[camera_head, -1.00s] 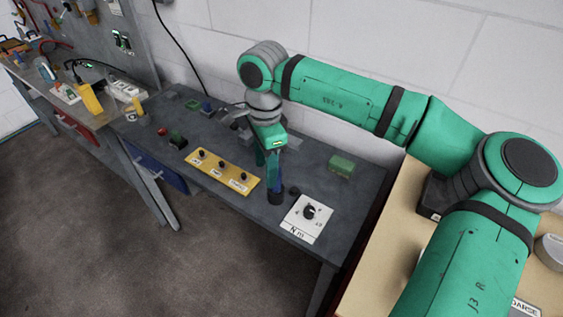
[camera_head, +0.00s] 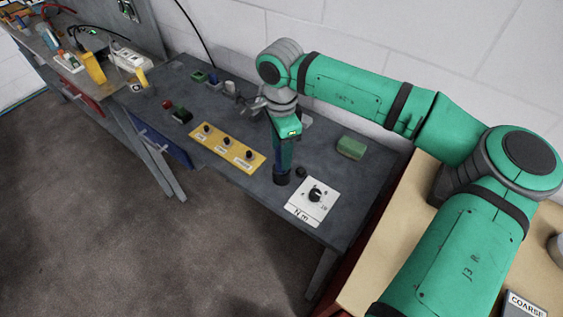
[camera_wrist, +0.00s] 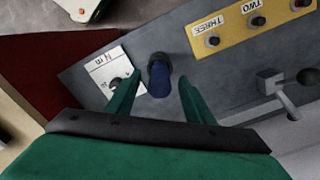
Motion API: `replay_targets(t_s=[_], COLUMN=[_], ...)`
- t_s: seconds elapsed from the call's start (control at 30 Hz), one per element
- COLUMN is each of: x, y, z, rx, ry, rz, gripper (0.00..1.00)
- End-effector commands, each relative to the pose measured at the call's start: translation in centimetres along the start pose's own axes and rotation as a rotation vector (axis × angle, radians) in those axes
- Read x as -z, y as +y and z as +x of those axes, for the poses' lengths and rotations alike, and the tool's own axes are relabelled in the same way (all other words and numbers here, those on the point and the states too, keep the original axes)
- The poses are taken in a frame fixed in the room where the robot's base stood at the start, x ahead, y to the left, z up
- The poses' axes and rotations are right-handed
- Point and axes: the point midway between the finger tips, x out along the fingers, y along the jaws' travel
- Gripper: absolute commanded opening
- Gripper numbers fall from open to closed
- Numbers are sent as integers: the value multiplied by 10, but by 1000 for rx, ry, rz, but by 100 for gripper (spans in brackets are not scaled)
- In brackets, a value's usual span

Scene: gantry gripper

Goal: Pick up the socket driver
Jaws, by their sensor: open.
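The socket driver (camera_wrist: 159,78) has a blue handle and a dark round end. In the wrist view it lies in the gap between the two green fingers of my gripper (camera_wrist: 158,80), with visible space on both sides. In the head view my gripper (camera_head: 284,152) points down over the bench, and the driver's dark lower end (camera_head: 282,179) shows below the fingers, upright on the bench. The fingers hide part of its blue handle. My gripper is open and holds nothing.
On the grey bench (camera_head: 340,225), a white dial plate (camera_head: 313,202) lies close right of the driver. A yellow strip with knobs (camera_head: 227,147) lies left. A green block (camera_head: 351,147) sits behind right.

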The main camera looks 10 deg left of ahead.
Motion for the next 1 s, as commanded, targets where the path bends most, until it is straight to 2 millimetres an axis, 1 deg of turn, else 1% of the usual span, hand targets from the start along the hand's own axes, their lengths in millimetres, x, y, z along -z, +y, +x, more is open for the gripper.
replay_targets(t_s=[0.1, 0.23, 0.3, 0.5, 0.57, 0.6, 0.67, 0.7, 1.0], x=[0, 0, 0, 1, 1, 1, 1, 1, 1], y=[2, 2, 1, 1, 1, 1, 1, 1, 1], z=[18, 34, 38, 38, 38, 38, 38, 38, 37], rx=[-1, -1, 0, 0, 0, 0, 0, 0, 1], ry=[-4, -3, -2, -1, -1, -1, -1, -1, -1], rz=[-1, 0, 0, 0, 0, 0, 0, 0, 0], gripper=[48, 48, 48, 48, 34, 24, 10, 0, 0])
